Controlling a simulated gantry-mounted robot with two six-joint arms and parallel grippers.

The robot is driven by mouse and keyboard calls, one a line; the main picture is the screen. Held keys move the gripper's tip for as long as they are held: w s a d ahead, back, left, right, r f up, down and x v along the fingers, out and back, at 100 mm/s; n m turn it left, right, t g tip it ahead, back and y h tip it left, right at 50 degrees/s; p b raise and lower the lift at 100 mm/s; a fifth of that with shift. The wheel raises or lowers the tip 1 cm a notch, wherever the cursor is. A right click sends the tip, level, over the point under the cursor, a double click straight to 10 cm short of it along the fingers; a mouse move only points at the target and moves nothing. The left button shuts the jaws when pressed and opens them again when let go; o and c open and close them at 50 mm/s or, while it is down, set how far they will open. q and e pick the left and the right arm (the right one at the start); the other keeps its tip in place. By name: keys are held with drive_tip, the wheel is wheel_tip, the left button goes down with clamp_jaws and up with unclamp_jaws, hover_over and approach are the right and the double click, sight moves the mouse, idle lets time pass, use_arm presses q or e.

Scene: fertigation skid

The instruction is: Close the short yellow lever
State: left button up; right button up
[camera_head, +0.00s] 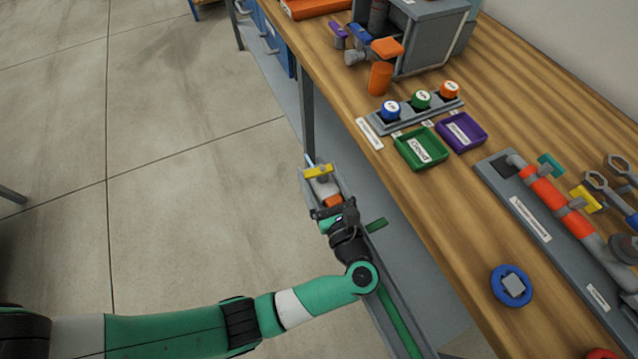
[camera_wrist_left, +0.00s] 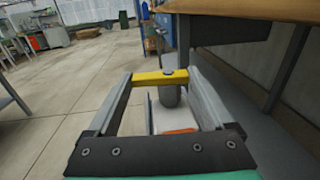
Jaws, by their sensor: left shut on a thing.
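The short yellow lever (camera_head: 318,171) sits at the far end of a low grey skid channel beside the bench. It is a flat yellow bar with a round pivot, on top of a grey pipe body. It also shows in the left wrist view (camera_wrist_left: 148,79), spanning crosswise between my fingertips. My left gripper (camera_wrist_left: 162,78) is shut on the lever, with one finger against each end. In the head view my left gripper (camera_head: 320,176) reaches over the channel from the near side. My right gripper is not in view.
A green lever (camera_head: 377,225) sticks out from the channel, close to my left wrist. The wooden bench (camera_head: 440,210) stands to the right, holding trays, caps and a piped plate. The floor at left is clear.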

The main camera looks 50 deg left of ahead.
use_arm(q)
drive_tip(key=shift+w+d+n+g+y+b, duration=0.1)
drive_tip(key=shift+n+g+y+b, duration=0.45)
drive_tip(key=shift+g, duration=0.55)
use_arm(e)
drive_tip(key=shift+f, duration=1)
use_arm(q)
drive_tip(key=o, duration=1.1)
drive_tip(key=v, duration=1.1)
drive_tip(key=shift+d+r, duration=0.15)
drive_tip(key=shift+d, duration=0.15)
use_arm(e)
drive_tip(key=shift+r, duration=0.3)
